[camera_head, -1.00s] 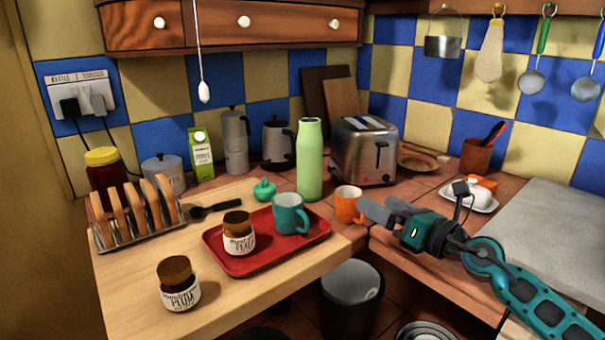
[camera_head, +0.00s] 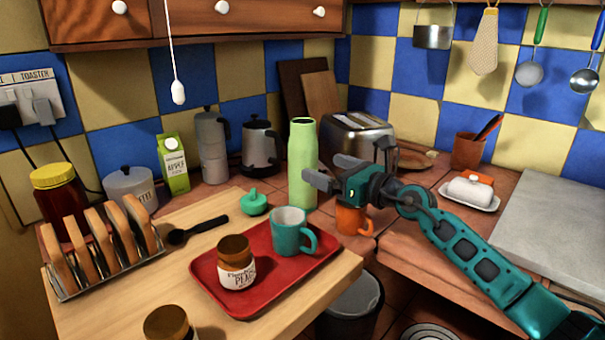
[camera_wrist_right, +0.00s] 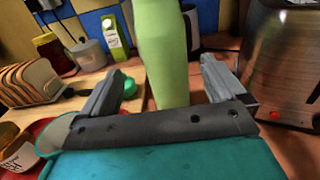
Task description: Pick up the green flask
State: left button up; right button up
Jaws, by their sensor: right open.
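The green flask (camera_head: 302,165) stands upright on the brick counter, behind the red tray and left of the toaster. My right gripper (camera_head: 322,170) is open and reaches in from the right, its fingers pointing left near the flask's side. In the right wrist view the flask (camera_wrist_right: 163,50) rises between the two open fingers of the right gripper (camera_wrist_right: 160,85), a little ahead of them. The fingers do not visibly touch it. The flask's base is hidden there by the gripper. My left gripper is not in view.
The toaster (camera_head: 352,138) stands close behind the right gripper. An orange mug (camera_head: 352,219) is just below it. A red tray (camera_head: 212,289) holds a teal mug (camera_head: 287,231) and a jar (camera_head: 236,264). A green lidded pot (camera_head: 254,203) sits left of the flask.

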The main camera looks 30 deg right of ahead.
aim_at(314, 160)
jog(key=shift+x, duration=1.2)
jog(key=shift+d+b+x, duration=0.2)
jog(key=shift+b+x, duration=0.6)
jog(key=shift+x, duration=1.9)
jog(key=shift+f, duration=0.1)
jog(key=c, duration=1.3)
jog(key=shift+d, duration=0.1)
jog(key=shift+c, duration=0.7)
jog(key=shift+r, duration=0.3)
